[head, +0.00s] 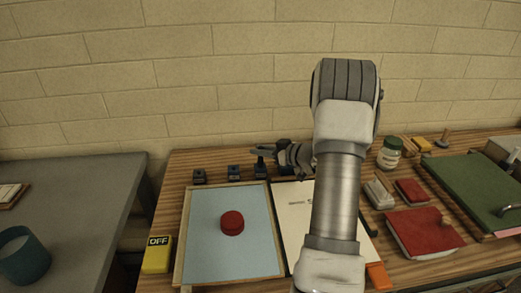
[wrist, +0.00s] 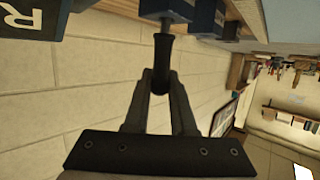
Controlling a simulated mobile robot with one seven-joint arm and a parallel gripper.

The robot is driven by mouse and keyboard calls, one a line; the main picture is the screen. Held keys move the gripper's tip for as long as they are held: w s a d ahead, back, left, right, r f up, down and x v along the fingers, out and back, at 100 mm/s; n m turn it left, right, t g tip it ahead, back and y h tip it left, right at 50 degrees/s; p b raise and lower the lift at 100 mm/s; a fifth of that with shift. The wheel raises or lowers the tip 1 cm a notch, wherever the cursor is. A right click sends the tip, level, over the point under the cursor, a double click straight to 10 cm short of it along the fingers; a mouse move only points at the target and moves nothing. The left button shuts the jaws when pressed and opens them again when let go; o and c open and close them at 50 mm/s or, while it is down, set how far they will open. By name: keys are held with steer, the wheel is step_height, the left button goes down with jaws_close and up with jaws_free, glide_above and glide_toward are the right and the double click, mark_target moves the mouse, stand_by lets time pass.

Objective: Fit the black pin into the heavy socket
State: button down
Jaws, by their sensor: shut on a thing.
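My gripper (wrist: 160,85) is shut on a black pin (wrist: 162,62), gripping its thick dark end. The pin's thinner grey shank points at a dark socket block (wrist: 160,10) at the top of the wrist view. The shank end meets or overlaps the block's edge; I cannot tell whether it is inside. In the head view my gripper (head: 264,152) is over the back edge of the table, with the block (head: 261,174) below it. Two similar blocks, one dark (head: 199,177) and one bluish (head: 234,173), stand to its left. I cannot tell which socket is heavy.
A shallow tray (head: 188,235) with a red round piece (head: 232,222) lies in front of the blocks. A white sheet (head: 290,215) lies beside it. A yellow OFF box (head: 157,255) stands at the left edge. A brick wall rises behind.

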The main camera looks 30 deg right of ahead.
steer(key=shift+f+b, duration=0.35)
steer(key=shift+f, duration=0.35)
steer(key=c, duration=0.7)
jaws_free()
steer(key=shift+o, duration=0.2)
steer(key=p+v, duration=0.1)
steer(key=v, duration=1.6)
steer(key=shift+s, duration=0.15)
steer(key=shift+s+d+r, duration=0.1)
